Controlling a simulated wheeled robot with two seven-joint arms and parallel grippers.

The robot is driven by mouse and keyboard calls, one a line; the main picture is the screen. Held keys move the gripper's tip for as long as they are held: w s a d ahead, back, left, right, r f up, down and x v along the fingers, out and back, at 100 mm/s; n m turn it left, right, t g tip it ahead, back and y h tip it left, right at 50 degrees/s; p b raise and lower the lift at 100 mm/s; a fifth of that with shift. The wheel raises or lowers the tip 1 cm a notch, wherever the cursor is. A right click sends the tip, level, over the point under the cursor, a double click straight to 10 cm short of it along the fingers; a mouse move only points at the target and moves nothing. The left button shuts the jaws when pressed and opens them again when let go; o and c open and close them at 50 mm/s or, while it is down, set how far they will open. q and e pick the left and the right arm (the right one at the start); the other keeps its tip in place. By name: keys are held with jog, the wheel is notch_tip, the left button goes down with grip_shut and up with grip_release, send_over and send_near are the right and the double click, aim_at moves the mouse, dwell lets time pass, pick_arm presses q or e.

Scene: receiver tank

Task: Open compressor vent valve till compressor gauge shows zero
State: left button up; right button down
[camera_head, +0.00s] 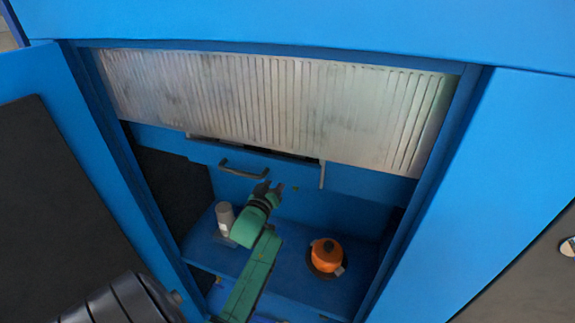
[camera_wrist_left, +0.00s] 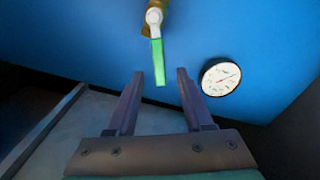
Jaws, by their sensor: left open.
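In the left wrist view, the vent valve (camera_wrist_left: 154,17) has a brass-coloured body and a light grey hub. Its green lever handle (camera_wrist_left: 158,62) points straight down. My left gripper (camera_wrist_left: 160,72) is open. The handle's lower end shows between its two fingertips, with space on both sides; how far it is in depth I cannot tell. The gauge (camera_wrist_left: 221,77), a white dial with a black rim, is right of the right finger. Its red needle points right and slightly up; the numbers are too small to read. In the head view, my left gripper (camera_head: 270,187) is inside the blue cabinet.
A ribbed metal shutter (camera_head: 280,100) covers the cabinet's upper opening. Below it is a blue panel with a dark handle (camera_head: 243,170). A pale cylinder (camera_head: 225,214) and an orange round object (camera_head: 326,254) stand on the blue shelf (camera_head: 292,275), on either side of my arm.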

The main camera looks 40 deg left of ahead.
pick_arm(q)
jog(key=x, duration=0.5)
jog(key=shift+w, duration=0.1)
grip_shut()
jog(key=shift+f, duration=0.1)
dwell(1.1)
